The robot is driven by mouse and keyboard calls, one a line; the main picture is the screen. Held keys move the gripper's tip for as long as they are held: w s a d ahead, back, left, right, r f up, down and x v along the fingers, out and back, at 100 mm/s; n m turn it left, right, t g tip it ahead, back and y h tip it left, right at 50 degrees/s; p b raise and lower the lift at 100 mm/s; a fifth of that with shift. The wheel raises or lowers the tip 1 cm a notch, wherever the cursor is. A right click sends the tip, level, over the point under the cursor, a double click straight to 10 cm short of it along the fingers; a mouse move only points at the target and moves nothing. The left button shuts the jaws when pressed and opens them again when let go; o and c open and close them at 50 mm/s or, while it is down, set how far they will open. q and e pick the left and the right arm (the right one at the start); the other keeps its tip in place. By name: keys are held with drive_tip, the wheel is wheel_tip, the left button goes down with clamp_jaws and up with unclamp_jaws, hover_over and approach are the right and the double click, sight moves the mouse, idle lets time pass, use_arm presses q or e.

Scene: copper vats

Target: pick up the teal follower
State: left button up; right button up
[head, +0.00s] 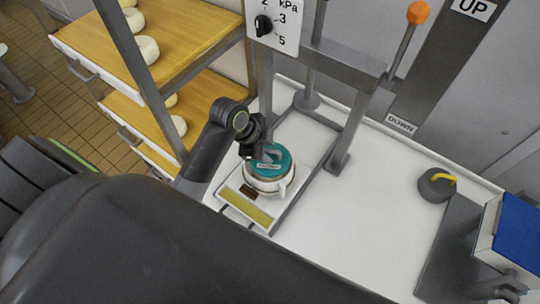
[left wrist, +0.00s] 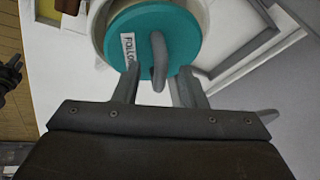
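The teal follower (head: 270,158) is a round disc with a grey handle on top and a white label. My left gripper (head: 256,143) is just above the follower in the head view. In the left wrist view its two fingers (left wrist: 157,88) are apart, one on each side of the handle (left wrist: 158,62), with gaps between.
The grey press frame (head: 345,130) stands close to the right of my left gripper. A shelf rack (head: 160,50) with white cheeses is at the left. A grey weight with a yellow handle (head: 436,186) and a blue-topped box (head: 517,228) stand at the right. The white bench between is clear.

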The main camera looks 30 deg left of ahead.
use_arm(q)
drive_tip(key=shift+c, duration=0.4)
clamp_jaws()
